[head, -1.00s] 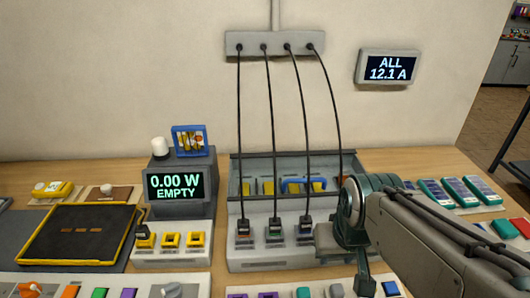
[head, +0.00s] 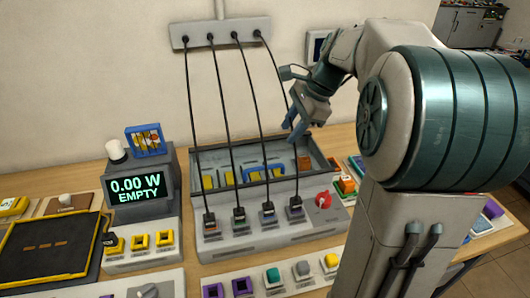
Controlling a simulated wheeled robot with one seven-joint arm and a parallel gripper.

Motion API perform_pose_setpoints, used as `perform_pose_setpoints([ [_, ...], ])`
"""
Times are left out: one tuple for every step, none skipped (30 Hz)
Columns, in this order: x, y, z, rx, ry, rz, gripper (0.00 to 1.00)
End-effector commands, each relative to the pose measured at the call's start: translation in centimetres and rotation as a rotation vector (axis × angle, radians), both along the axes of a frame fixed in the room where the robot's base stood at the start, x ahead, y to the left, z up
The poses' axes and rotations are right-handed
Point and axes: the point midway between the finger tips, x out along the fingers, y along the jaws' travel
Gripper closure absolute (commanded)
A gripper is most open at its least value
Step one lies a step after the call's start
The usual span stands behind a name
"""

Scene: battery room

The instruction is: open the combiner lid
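The combiner (head: 250,238) is a long grey box on the bench with four cabled plugs along its sloped front. Its upper part is a dark-rimmed rectangular bay, with a blue handle-like bar (head: 262,172) and several yellow blocks (head: 209,182) showing in it. I cannot tell whether a clear lid covers the bay. A red round knob (head: 323,200) sits at the front right. My gripper (head: 294,132) is above the bay's back right part, near the rightmost cable, apparently clear of the box. Its fingers point down; their gap is unclear.
Four black cables hang from a wall strip (head: 220,33) down to the plugs (head: 239,214). A meter (head: 140,190) reading 0.00 W EMPTY stands to the left. My arm fills the right side.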

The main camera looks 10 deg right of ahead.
Motion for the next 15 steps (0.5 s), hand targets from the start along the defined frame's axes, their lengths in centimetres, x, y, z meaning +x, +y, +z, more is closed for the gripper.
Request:
perform_pose_setpoints([
  [0.2, -0.1, 0.0, 0.009, 0.005, -0.013, 0.66],
  [0.3, -0.1, -0.1, 0.013, 0.007, -0.018, 0.66],
  [0.4, 0.0, -0.4, 0.016, 0.009, -0.022, 0.66],
  [0.5, 0.2, -0.7, 0.016, 0.010, -0.022, 0.66],
  [0.5, 0.3, -1.0, 0.016, 0.010, -0.022, 0.66],
  [0.6, 0.6, -1.6, 0.015, 0.011, -0.021, 0.66],
  [0.7, 0.8, -2.1, 0.015, 0.011, -0.020, 0.66],
  [0.8, 1.0, -2.6, 0.015, 0.011, -0.020, 0.66],
  [0.9, 1.3, -3.3, 0.015, 0.011, -0.020, 0.66],
  [1.0, 1.5, -3.9, 0.015, 0.012, -0.019, 0.66],
  [1.1, 1.7, -4.5, 0.014, 0.012, -0.020, 0.66],
  [1.3, 2.1, -5.3, 0.014, 0.012, -0.019, 0.66],
  [1.4, 2.4, -5.9, 0.014, 0.012, -0.019, 0.66],
  [1.5, 2.6, -6.5, 0.014, 0.012, -0.019, 0.66],
  [1.7, 2.9, -7.3, 0.014, 0.012, -0.019, 0.66],
])
